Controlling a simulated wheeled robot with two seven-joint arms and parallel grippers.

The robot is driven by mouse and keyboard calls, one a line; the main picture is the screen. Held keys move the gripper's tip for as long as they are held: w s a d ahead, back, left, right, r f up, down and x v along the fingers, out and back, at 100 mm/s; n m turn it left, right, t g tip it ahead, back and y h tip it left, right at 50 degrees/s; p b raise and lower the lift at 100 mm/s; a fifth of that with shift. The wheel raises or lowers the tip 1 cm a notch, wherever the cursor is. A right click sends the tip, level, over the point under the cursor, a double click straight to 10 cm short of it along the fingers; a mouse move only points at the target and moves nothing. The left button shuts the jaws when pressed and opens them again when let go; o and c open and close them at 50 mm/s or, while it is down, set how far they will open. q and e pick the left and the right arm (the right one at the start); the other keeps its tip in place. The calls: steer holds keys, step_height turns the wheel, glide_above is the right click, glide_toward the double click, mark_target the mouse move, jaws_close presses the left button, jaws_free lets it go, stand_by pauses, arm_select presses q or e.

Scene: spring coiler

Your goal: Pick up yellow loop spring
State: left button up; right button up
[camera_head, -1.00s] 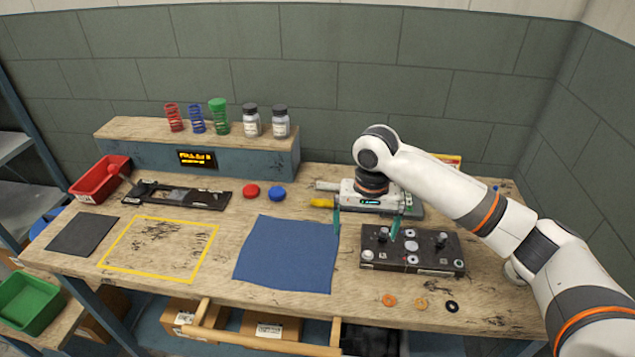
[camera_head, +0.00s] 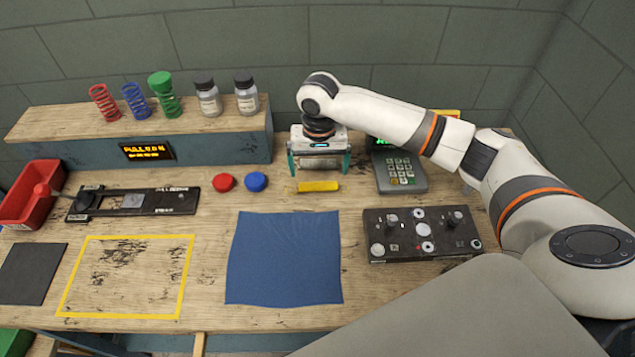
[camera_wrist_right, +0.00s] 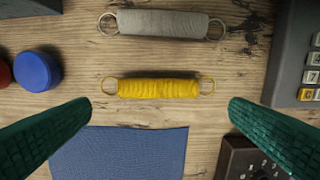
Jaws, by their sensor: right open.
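The yellow loop spring (camera_head: 318,186) lies flat on the wooden bench, just in front of my right gripper in the head view. In the right wrist view the yellow spring (camera_wrist_right: 158,88) lies crosswise with a wire loop at each end, ahead of and between the fingers. My right gripper (camera_head: 319,170) is open and empty, with green fingers apart; they also show in the right wrist view (camera_wrist_right: 160,118). A grey loop spring (camera_wrist_right: 163,23) lies beyond the yellow one. In the head view it is partly hidden by my gripper. My left gripper is not in view.
A keypad device (camera_head: 400,172) stands to the right of the yellow spring, and a black fixture block (camera_head: 421,234) is nearer. A blue cloth (camera_head: 284,258) lies in front. Red (camera_head: 224,182) and blue (camera_head: 256,181) caps sit to the left. The back shelf (camera_head: 60,120) carries coil springs and jars.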

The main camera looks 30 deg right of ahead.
mark_target(318, 183)
steer(key=shift+w+f, duration=0.1)
steer(key=shift+f, duration=0.6)
step_height(318, 183, down, 4)
steer(key=shift+f+p, duration=0.2)
steer(key=shift+p, duration=0.4)
steer(key=shift+w+f, duration=0.1)
steer(key=shift+f, duration=0.1)
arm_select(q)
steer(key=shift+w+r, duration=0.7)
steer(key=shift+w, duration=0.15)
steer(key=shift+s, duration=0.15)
arm_select(e)
steer(key=c, duration=0.8)
